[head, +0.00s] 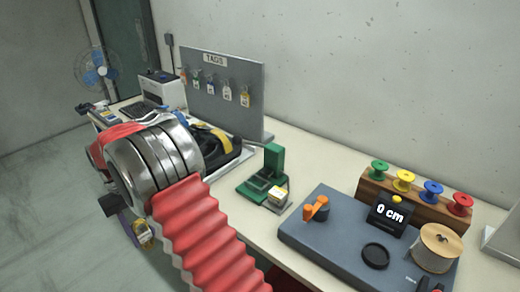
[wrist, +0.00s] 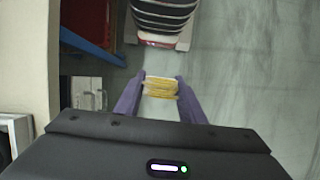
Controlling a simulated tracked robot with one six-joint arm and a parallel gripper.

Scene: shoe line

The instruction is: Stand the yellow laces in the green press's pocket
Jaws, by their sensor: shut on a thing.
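My gripper (wrist: 162,82) is shut on the yellow laces (wrist: 160,90), a small bundle wound on a pale card between its two purple fingers. In the head view the laces (head: 143,237) hang beside my arm, out over the floor in front of the bench. The green press (head: 266,177) stands on the bench near the middle of the head view, to the right of the laces and well apart from them. A small pale and yellow piece (head: 277,196) sits at its front. I cannot make out the inside of its pocket.
A blue-grey board (head: 330,253) with a "0 cm" display (head: 390,216) lies to the right of the press. A rack (head: 415,203) of coloured spools stands behind it. A tag panel (head: 225,95) rises at the back left. Bare bench shows around the press.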

